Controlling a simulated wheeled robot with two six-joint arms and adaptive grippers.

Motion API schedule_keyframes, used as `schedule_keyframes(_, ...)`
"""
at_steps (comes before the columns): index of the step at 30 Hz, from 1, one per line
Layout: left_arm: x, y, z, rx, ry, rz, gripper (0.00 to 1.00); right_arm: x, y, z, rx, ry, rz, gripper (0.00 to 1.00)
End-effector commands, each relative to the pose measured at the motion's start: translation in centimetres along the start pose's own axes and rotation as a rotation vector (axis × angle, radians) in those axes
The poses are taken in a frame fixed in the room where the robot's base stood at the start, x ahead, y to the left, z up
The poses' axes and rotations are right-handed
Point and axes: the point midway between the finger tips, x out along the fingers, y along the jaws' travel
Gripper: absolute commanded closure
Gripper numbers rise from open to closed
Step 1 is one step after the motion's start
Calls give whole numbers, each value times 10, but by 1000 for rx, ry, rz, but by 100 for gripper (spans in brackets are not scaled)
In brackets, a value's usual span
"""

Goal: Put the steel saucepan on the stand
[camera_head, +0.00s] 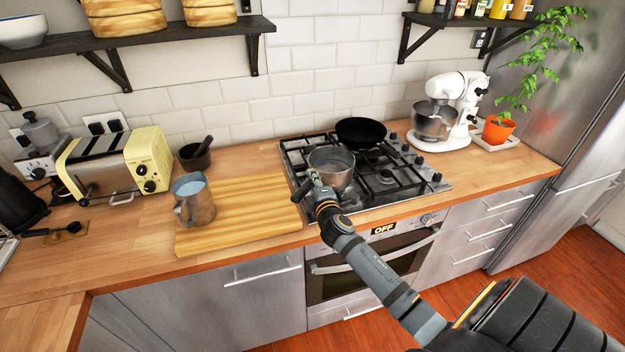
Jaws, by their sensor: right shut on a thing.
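The steel saucepan (333,167) is at the front left of the black gas stove (383,192). It is upright, and I cannot tell whether it rests on the grate or hangs just above it. My right gripper (314,180) is shut on the saucepan at its near left side, where the handle is mostly hidden by the gripper. My right arm reaches in from the lower right. My left gripper is not in view. I cannot make out for certain which thing is the stand; the stove's grates lie under and around the pan.
A black frying pan (361,131) sits on the back burner. A wooden board (246,218) with a steel jug (194,203) lies left of the stove. A cream toaster (117,165) and a dark mortar (195,158) stand farther left. A white mixer (451,110) stands right of the stove.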

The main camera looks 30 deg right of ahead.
Motion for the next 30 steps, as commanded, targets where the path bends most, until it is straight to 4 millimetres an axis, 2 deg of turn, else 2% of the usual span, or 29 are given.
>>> schedule_keyframes(11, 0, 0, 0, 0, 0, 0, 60, 0, 2, -1, -3, 3, 6, 100)
schedule_keyframes(29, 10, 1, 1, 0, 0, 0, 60, 1, -8, 0, -3, 3, 6, 100)
schedule_keyframes(30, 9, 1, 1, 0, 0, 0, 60, 1, -7, 0, -2, 3, 6, 77)
